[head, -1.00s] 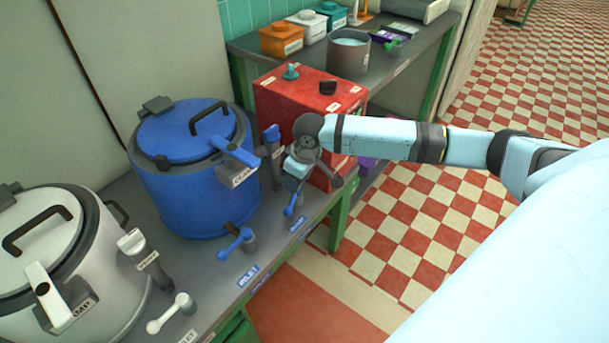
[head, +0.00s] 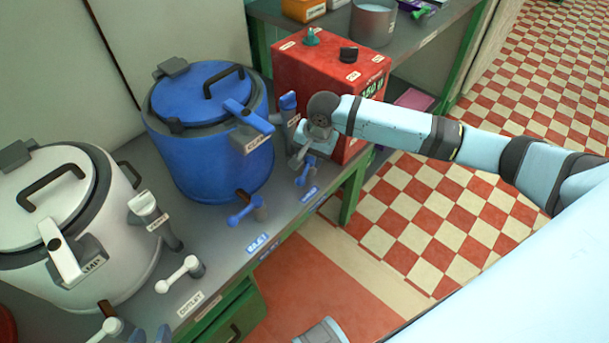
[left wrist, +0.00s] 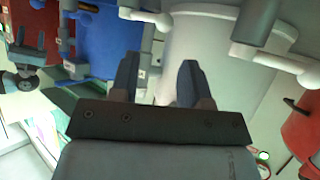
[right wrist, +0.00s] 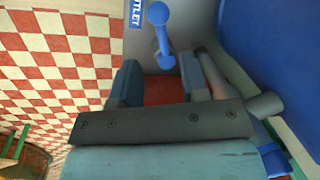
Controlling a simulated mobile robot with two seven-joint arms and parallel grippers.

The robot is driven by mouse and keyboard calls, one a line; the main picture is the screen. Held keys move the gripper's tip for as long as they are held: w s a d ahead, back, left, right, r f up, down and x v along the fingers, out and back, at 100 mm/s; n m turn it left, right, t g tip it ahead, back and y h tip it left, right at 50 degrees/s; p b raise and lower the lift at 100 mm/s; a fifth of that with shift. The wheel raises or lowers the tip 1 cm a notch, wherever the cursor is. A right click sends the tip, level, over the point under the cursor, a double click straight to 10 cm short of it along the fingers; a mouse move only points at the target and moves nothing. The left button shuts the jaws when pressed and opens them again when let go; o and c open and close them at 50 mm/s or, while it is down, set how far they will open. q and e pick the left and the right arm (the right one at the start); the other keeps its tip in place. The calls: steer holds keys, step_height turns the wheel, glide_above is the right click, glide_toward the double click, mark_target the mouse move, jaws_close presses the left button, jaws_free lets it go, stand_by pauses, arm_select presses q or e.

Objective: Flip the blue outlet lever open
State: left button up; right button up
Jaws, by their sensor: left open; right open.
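The blue outlet lever (head: 301,179) is a small blue handle at the table's front edge, right of the blue kettle (head: 205,160). In the right wrist view the lever (right wrist: 162,38) lies lengthwise, ahead of and between my right fingers, beside a blue label ending in "TLET". My right gripper (head: 303,153) is open just above the lever; contact cannot be told. The right gripper's spread fingers (right wrist: 160,80) show in its wrist view. My left gripper (left wrist: 157,78) is open and empty, facing the white kettle (left wrist: 205,50); its fingertips (head: 151,336) show at the head view's bottom edge.
Another blue lever (head: 243,210) with a copper-coloured pipe sits left of the outlet lever. A grey post with a blue handle (head: 288,103) stands close behind my right gripper. A red box (head: 325,75) is behind it. The white kettle's lever (head: 178,273) is further left.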

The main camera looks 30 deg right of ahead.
mark_target(303, 176)
steer(key=f, duration=0.2)
steer(key=w+f+b, duration=0.1)
steer(key=f, duration=0.2)
steer(key=a+f, duration=0.1)
steer(key=f, duration=0.2)
steer(key=shift+w+b, duration=0.15)
steer(key=shift+b, duration=0.25)
jaws_close()
